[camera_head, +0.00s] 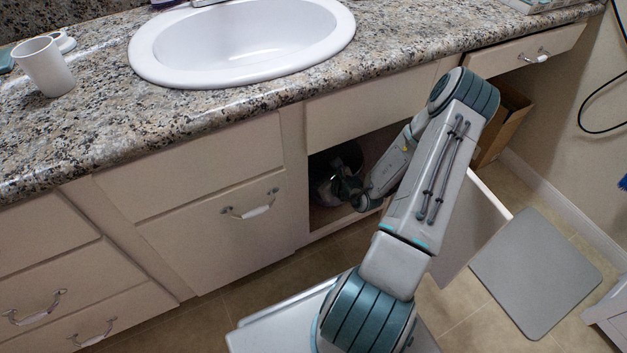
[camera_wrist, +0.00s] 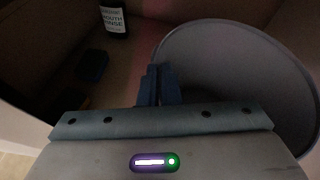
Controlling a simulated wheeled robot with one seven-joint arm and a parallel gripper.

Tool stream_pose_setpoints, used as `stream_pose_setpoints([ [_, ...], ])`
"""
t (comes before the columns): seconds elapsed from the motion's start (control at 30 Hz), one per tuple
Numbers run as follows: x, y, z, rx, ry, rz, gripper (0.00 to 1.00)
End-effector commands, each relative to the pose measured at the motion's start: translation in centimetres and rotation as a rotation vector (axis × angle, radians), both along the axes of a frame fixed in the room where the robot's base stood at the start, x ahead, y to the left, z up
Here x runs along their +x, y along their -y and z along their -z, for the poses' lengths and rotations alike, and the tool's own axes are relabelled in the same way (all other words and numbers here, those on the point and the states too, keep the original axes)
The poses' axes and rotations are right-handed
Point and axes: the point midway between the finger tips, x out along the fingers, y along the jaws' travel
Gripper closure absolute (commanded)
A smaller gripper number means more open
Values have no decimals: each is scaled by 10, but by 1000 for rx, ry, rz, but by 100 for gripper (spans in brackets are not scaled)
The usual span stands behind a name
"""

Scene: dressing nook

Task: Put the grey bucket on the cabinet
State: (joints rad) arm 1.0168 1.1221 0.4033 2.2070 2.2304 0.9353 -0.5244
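The grey bucket (camera_head: 350,156) is inside the open cabinet under the sink, in shadow and partly hidden by my arm. In the wrist view the bucket (camera_wrist: 235,75) fills the right side, with its round mouth towards the camera. My gripper (camera_head: 343,188) reaches into the cabinet. In the wrist view its dark blue fingers (camera_wrist: 160,84) are close together at the bucket's left rim and appear closed on the wall there. The cabinet's stone countertop (camera_head: 190,110) is above, around the white sink.
A mouth rinse bottle (camera_wrist: 114,18) and a small dark blue item (camera_wrist: 92,65) are in the cabinet left of the bucket. A white cup (camera_head: 45,68) stands on the counter's left. The open cabinet door (camera_head: 465,235) is beside my arm. A grey mat (camera_head: 535,270) lies on the floor.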

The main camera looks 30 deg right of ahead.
Motion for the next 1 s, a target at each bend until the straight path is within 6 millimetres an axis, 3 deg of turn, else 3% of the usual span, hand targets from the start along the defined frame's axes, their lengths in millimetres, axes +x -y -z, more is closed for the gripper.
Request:
stream_pose_setpoints([
  [0.23, 22, 1, 0, -2, 5, 0, 100],
  [0.43, 19, 1, 33, 2, 2, 2, 100],
  [0.87, 19, 0, 37, -1, 2, -1, 100],
  [0.97, 18, 0, 37, 0, 0, 0, 75],
  [1.0, 18, 0, 37, 0, 0, 0, 75],
])
